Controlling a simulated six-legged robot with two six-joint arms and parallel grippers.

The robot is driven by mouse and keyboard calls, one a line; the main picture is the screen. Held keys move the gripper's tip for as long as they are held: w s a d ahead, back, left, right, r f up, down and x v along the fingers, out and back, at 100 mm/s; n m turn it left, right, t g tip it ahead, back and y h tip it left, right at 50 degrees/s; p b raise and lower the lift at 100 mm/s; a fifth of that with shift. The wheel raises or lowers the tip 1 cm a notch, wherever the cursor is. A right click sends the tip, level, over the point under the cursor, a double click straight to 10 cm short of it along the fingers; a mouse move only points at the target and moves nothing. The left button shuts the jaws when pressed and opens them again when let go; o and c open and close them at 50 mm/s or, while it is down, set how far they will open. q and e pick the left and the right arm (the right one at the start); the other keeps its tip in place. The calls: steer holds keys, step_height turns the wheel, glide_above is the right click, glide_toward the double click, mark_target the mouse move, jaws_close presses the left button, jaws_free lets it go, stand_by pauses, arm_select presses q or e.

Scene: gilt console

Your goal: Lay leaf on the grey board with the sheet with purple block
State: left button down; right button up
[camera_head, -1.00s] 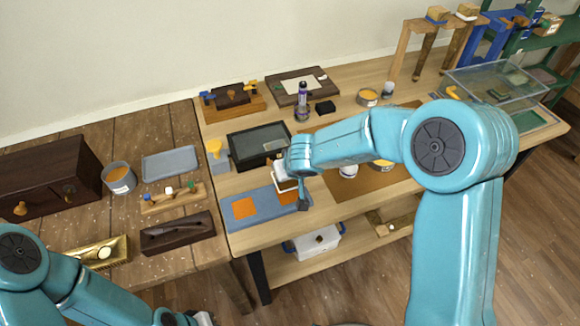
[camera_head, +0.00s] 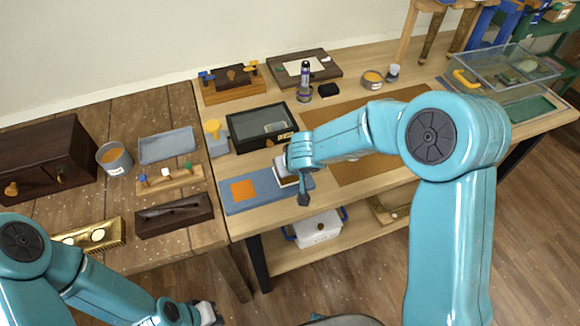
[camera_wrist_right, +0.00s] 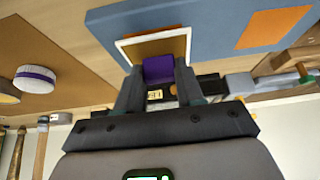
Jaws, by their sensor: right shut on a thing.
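The blue-grey board (camera_head: 262,203) lies at the near edge of the light table, with an orange square (camera_head: 243,189) on its left part. The square also shows in the right wrist view (camera_wrist_right: 272,26). My right gripper (camera_wrist_right: 159,72) is shut on the purple block (camera_wrist_right: 158,68) of the white-edged sheet (camera_wrist_right: 128,46). The sheet (camera_head: 284,180) is over the board's right part in the head view; whether it touches the board I cannot tell. No leaf shows distinctly. My left gripper (camera_head: 207,312) is low at the bottom edge, its jaws unclear.
A dark glass-topped case (camera_head: 262,127) stands just behind the board. A yellow-topped item (camera_head: 214,135) is behind the board's left end. A brown mat (camera_head: 350,110) lies to the right, partly behind my right arm. A dark wooden tray (camera_head: 174,215) is on the left table.

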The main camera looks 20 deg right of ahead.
steer(key=shift+f+b, duration=0.6)
steer(key=shift+b, duration=0.2)
stand_by(0.9)
steer(key=shift+s+f+b, duration=0.15)
steer(key=shift+f+b, duration=0.05)
steer(key=shift+b, duration=0.2)
stand_by(1.5)
step_height(320, 180, up, 6)
steer(key=p, duration=0.4)
steer(key=shift+r+p, duration=0.4)
steer(key=shift+r, duration=0.3)
steer(key=shift+w+f, duration=0.1)
steer(key=shift+w, duration=0.1)
steer(key=shift+s, duration=0.15)
